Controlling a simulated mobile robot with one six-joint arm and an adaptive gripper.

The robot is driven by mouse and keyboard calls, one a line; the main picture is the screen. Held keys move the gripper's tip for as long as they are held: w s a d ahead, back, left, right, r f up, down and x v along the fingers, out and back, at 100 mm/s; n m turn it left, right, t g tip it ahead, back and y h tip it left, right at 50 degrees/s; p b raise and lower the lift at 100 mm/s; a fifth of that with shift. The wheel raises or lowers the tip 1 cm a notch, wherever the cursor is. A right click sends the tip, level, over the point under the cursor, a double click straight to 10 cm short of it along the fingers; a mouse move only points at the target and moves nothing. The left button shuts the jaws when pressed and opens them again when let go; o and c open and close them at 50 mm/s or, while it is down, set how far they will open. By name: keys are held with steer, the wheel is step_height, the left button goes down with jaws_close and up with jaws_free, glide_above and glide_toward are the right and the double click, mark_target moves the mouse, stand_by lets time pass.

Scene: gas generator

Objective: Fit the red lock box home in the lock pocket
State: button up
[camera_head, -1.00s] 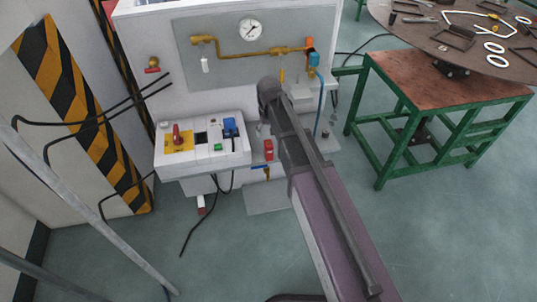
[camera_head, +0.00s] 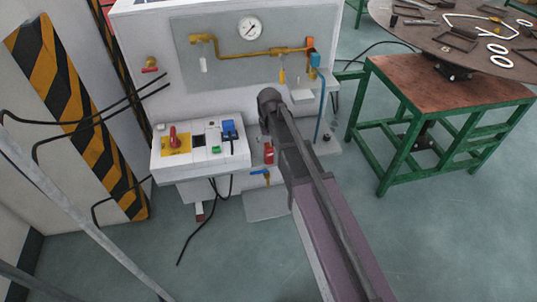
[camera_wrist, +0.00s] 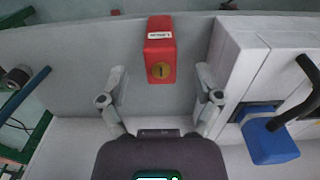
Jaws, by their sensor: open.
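The red lock box (camera_wrist: 160,62) is upright in the wrist view, with a white label and a round brass keyhole facing me. In the head view the small red box (camera_head: 269,153) is just right of the white control console, beside my arm. My gripper (camera_wrist: 160,76) is open, one finger at the left of the box's lower end and one at the right, with clear gaps on both sides. The fingers do not touch the box. The head view does not clearly show the gripper behind my arm. I cannot make out the lock pocket in either view.
The white console (camera_head: 200,158) carries a red switch on a yellow plate and a blue connector (camera_wrist: 270,140). A blue-handled valve (camera_head: 260,172) is below the red box. A gauge (camera_head: 249,28) and brass pipe are on the panel above. A green-framed table (camera_head: 440,92) stands right.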

mark_target(269, 152)
steer(key=shift+f, duration=0.2)
step_height(269, 152, down, 5)
steer(key=b, duration=0.5)
steer(key=shift+w+a, duration=0.1)
steer(key=shift+w, duration=0.05)
steer(key=shift+r, duration=0.1)
stand_by(0.4)
jaws_close()
